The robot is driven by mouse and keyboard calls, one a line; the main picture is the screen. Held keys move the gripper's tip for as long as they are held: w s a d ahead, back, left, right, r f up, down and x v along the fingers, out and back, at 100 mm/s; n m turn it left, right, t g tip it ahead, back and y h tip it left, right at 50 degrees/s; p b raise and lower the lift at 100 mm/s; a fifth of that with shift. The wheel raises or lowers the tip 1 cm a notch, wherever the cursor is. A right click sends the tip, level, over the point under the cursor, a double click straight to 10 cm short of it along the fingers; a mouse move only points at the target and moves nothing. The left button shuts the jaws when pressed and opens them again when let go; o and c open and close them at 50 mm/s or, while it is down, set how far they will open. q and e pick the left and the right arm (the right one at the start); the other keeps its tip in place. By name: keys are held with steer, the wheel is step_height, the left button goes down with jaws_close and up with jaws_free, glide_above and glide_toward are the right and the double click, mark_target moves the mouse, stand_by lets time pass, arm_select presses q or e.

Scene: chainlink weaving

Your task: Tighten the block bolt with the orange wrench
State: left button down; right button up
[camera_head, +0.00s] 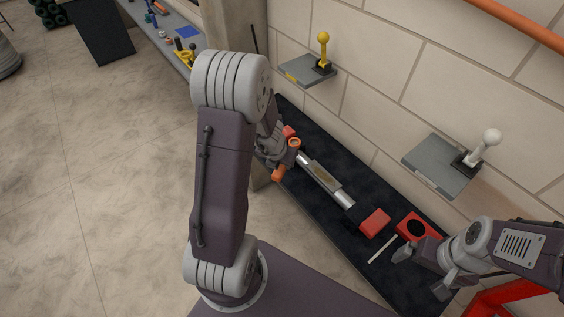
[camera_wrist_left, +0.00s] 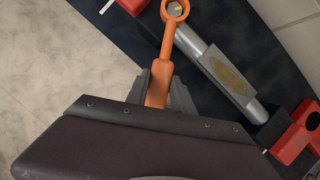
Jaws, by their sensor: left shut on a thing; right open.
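The orange wrench (camera_wrist_left: 166,50) is held by its handle between the fingers of my left gripper (camera_wrist_left: 165,82). Its ring end is at the top of the left wrist view, and a yellowish bolt head (camera_wrist_left: 177,9) shows inside the ring. I cannot tell whether the ring is seated on it or only above it. In the head view the wrench (camera_head: 293,143) shows beside the metal bar, with my left gripper (camera_head: 273,152) partly hidden by its arm. My right gripper (camera_head: 424,268) is open and empty at the lower right, near the red box.
A metal bar (camera_head: 342,197) with a tan plate lies on the dark mat (camera_head: 308,215). A red block (camera_head: 375,222), a red box with a round opening (camera_head: 429,227) and a pale stick (camera_head: 382,249) lie nearby. Wall shelves hold yellow (camera_head: 323,50) and white (camera_head: 481,147) levers.

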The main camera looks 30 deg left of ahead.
arm_select(q)
steer(key=shift+f+b, duration=0.5)
steer(key=shift+f, duration=0.1)
steer(key=c, duration=1.9)
jaws_free()
steer(key=shift+c, duration=0.2)
jaws_close()
steer(key=shift+r, duration=0.1)
